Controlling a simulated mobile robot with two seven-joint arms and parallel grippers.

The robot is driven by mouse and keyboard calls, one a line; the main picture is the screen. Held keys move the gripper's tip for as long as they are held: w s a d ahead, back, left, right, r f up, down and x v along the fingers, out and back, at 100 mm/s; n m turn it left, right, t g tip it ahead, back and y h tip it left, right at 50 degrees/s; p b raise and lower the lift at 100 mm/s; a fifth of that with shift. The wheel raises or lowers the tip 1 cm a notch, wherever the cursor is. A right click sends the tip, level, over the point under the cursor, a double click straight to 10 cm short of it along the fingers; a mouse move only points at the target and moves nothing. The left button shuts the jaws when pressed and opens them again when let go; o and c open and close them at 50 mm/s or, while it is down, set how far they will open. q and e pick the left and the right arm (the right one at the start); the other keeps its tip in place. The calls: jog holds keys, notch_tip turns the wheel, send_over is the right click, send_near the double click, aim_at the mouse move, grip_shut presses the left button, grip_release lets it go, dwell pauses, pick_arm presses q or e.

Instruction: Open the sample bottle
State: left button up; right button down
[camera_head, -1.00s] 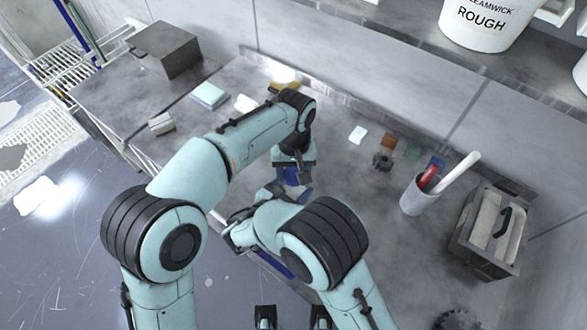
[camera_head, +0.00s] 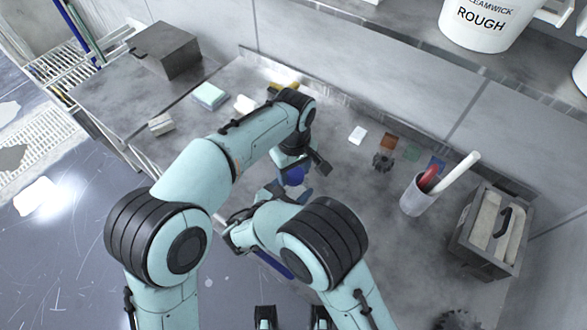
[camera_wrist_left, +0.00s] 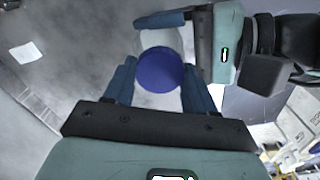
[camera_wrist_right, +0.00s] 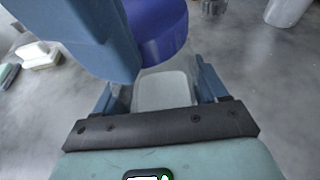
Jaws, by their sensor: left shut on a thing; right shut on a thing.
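The sample bottle has a clear, translucent body (camera_wrist_right: 167,90) and a dark blue round cap (camera_wrist_left: 160,69). My left gripper (camera_wrist_left: 158,82) is shut on the blue cap from above, a finger on either side. In the head view the cap (camera_head: 292,177) shows below the left wrist. My right gripper (camera_wrist_right: 160,88) is shut on the bottle body from the side, below the left gripper. In the right wrist view the cap (camera_wrist_right: 160,30) is directly above the body, partly behind a left finger. I cannot tell whether cap and body are apart. My arms hide much of the bottle in the head view.
A holder cup (camera_head: 415,195) with a red and a white tool stands to the right, beside a grey box (camera_head: 490,235). A dark gear-like part (camera_head: 382,161) and small coloured pads (camera_head: 390,142) lie behind. A metal box (camera_head: 166,48) stands at the far left.

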aim_at(294, 175)
pick_arm(q)
jog(key=shift+r, duration=0.15)
jog(key=shift+r, duration=0.95)
jog(key=shift+r, duration=2)
pick_arm(e)
grip_release()
pick_arm(q)
jog(key=shift+f, duration=0.3)
pick_arm(e)
jog(key=v, duration=1.2)
